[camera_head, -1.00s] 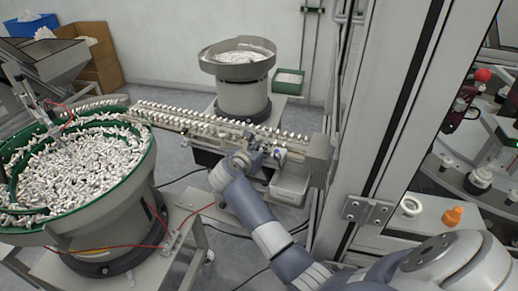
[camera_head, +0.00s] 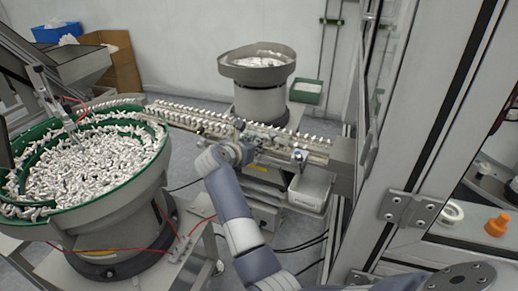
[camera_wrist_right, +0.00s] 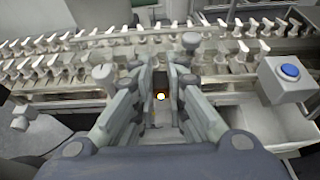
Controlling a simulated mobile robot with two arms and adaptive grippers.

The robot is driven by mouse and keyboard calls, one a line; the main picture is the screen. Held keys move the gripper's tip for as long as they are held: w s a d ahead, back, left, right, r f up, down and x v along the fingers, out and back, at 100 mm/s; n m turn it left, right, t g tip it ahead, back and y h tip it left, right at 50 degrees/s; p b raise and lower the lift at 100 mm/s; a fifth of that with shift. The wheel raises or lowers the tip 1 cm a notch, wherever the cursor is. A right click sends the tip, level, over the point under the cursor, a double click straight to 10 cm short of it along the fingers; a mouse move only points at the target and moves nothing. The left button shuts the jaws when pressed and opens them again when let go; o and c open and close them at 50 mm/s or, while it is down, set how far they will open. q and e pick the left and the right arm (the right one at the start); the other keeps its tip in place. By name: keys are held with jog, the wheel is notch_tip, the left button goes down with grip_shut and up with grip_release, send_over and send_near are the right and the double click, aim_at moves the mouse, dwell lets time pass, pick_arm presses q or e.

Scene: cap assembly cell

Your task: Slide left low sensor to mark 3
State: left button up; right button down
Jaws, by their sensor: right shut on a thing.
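My right gripper (camera_head: 248,152) reaches the near side of the linear feed track (camera_head: 190,118). In the right wrist view the gripper (camera_wrist_right: 161,75) is shut on a small dark sensor (camera_wrist_right: 160,84) with a glowing light facing the camera. I take this to be the left low sensor; the fingers hide most of it. It sits at the track's near edge, below rows of white caps. Numbered marks are not readable in either view. My left gripper is not in view.
A box with a blue button (camera_wrist_right: 287,76) stands right of the gripper on the track. A green-rimmed bowl feeder (camera_head: 150,172) full of white parts stands left. A door frame (camera_head: 420,130) stands right.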

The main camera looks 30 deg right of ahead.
jog(key=shift+w+a, duration=0.1)
jog(key=c, duration=1.6)
grip_release()
jog(key=shift+w, duration=0.15)
jog(key=shift+r, duration=0.1)
notch_tip(320, 180, up, 9)
jog(key=shift+r, duration=0.35)
